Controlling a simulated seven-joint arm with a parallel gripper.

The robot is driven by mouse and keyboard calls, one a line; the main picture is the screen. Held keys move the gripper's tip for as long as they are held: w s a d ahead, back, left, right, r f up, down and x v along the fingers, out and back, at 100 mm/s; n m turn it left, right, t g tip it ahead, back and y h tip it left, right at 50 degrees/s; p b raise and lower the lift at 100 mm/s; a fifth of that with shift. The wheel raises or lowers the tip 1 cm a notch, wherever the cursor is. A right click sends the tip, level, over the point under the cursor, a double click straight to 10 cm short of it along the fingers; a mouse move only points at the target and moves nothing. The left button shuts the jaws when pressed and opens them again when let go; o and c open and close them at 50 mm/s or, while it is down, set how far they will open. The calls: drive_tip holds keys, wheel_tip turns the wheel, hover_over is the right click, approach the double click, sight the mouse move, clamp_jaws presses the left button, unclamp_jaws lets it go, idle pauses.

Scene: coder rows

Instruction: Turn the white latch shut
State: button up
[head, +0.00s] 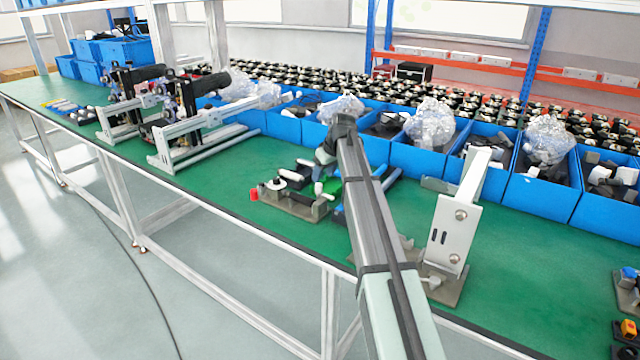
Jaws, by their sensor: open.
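A small white part (276,181), which looks like the latch, sits on top of a low grey fixture (297,207) on the green bench. A red knob (254,194) sticks out at the fixture's left end. My gripper (320,188) points down at the fixture's right side, just right of the white part. It is open and appears to hold nothing. The fingertips are small in the picture, and I cannot tell whether they touch the fixture. I cannot make out how far the latch is turned. My arm hides the bench behind and right of the gripper.
A tall white bracket (452,232) on a grey base stands right of my arm. Blue bins (483,178) with dark parts and plastic bags line the bench's back. White frames (190,135) stand at the left. Green bench (215,185) is clear between these frames and the fixture.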

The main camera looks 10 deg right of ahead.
sight(319, 185)
drive_tip(key=shift+x, duration=2.6)
drive_tip(key=shift+c, duration=0.4)
clamp_jaws()
